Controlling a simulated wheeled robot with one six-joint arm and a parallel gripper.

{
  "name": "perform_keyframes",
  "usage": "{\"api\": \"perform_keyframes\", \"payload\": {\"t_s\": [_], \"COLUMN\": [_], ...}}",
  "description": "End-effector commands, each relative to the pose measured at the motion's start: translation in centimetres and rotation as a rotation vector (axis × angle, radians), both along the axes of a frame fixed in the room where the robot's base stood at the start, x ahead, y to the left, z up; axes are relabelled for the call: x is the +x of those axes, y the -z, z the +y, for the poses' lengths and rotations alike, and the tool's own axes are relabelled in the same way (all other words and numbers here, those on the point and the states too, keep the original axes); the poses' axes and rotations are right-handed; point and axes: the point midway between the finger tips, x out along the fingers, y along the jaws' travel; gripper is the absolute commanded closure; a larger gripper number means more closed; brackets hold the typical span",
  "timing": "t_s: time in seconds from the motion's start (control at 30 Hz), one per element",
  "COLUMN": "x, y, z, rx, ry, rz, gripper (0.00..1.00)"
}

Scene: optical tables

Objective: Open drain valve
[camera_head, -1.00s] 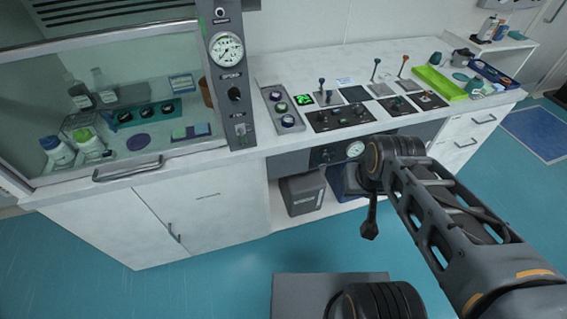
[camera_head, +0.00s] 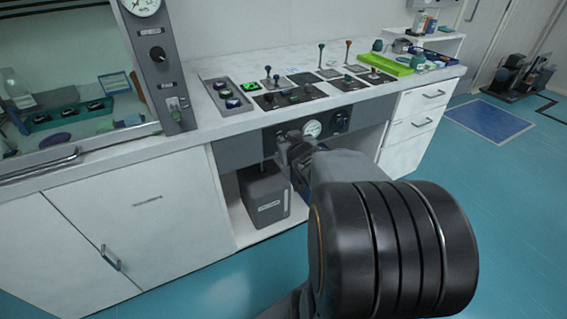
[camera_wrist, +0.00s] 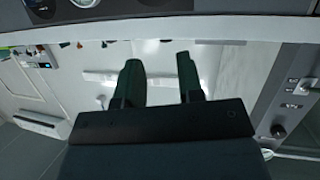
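No part in view is clearly marked as the drain valve. A grey panel (camera_head: 238,150) under the worktop carries a round white gauge (camera_head: 312,128) and a dark knob (camera_head: 342,121) to its right. My gripper (camera_head: 298,158) is in front of this panel, left of and below the gauge; my arm hides much of it. In the wrist view my gripper (camera_wrist: 160,78) has two dark fingers apart with nothing visible between them. Part of a round gauge (camera_wrist: 83,3) shows at that view's top edge.
The worktop (camera_head: 228,127) overhangs the panel and holds a control board with levers (camera_head: 321,55) and a green tray (camera_head: 390,66). A grey box (camera_head: 264,195) stands in the recess below. White cabinets (camera_head: 150,235) flank it.

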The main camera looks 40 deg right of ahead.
Motion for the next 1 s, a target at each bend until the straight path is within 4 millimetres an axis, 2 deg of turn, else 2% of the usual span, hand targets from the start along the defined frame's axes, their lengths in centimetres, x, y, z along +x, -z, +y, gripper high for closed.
{"api": "perform_keyframes", "payload": {"t_s": [0.03, 0.2, 0.3, 0.43, 0.57, 0.67, 1.0], "x": [0.0, -0.5, -0.9, -1.4, -0.8, 0.5, 7.0], "y": [3.4, 6.7, 7.9, 8.7, 8.9, 8.9, 9.0], "z": [-1.3, -3.3, -3.9, -4.2, -4.4, -4.5, -5.3], "rx": [-0.003, 0.002, 0.013, 0.025, 0.03, 0.03, 0.031], "ry": [-0.014, -0.098, -0.142, -0.179, -0.198, -0.202, -0.202], "rz": [-0.051, -0.204, -0.263, -0.309, -0.329, -0.334, -0.332], "gripper": [0.66, 0.66, 0.66, 0.66, 0.66, 0.66, 0.66]}}
